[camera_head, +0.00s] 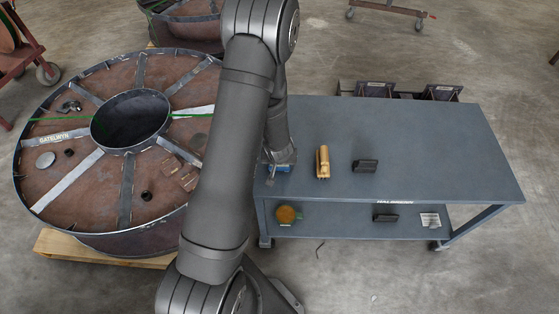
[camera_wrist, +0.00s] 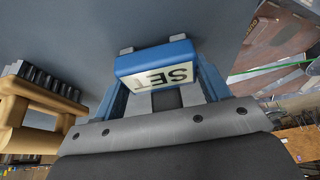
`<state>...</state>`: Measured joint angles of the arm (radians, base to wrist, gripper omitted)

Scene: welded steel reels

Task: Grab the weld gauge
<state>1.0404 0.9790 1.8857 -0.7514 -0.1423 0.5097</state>
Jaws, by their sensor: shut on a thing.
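A blue block with a cream label reading "SET" (camera_wrist: 155,58) sits between the fingers of my gripper (camera_wrist: 154,46), which is shut on it. In the head view my gripper (camera_head: 280,163) points down at the left end of the bench top, with a bit of the blue block (camera_head: 284,169) showing beneath it. I cannot tell whether the block is lifted clear of the bench. No other object is clearly recognisable as a weld gauge.
A wooden-handled brush (camera_head: 323,162) lies just right of my gripper, with a black block (camera_head: 365,166) farther right. The grey bench (camera_head: 440,155) is clear beyond. A large steel reel (camera_head: 60,190) stands close on the left. Several items lie on the lower shelf (camera_head: 340,222).

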